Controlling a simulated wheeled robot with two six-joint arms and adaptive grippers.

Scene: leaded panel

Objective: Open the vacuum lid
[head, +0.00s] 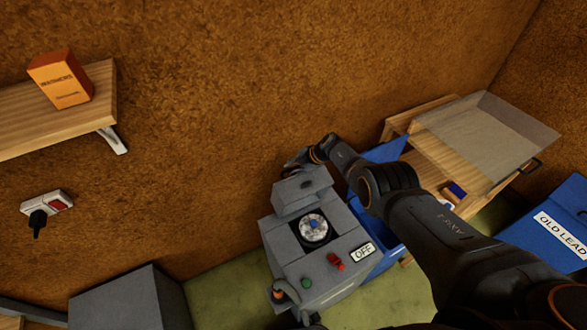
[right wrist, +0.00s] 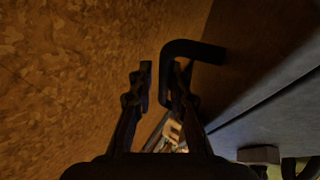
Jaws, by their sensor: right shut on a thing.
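A grey machine (head: 298,260) stands on the floor by the wall. A grey box-shaped part (head: 300,192), which looks like the lid, is at its top end, beside a square opening with a round disc (head: 313,228). I cannot tell how far it is open. My right gripper (head: 303,158) is at the far edge of this part, its fingertips partly hidden. In the right wrist view my right gripper (right wrist: 163,85) is shut on a black bent handle (right wrist: 195,48), one leg of which lies between the fingers. My left gripper cannot be made out.
The machine's panel has a red switch (head: 336,262), a green button (head: 306,283) and an OFF sign (head: 363,252). A wooden bench (head: 450,165) with a clear sheet, and a blue OLD LEAD bin (head: 550,225), stand right. A shelf (head: 75,115) and socket (head: 47,203) are left.

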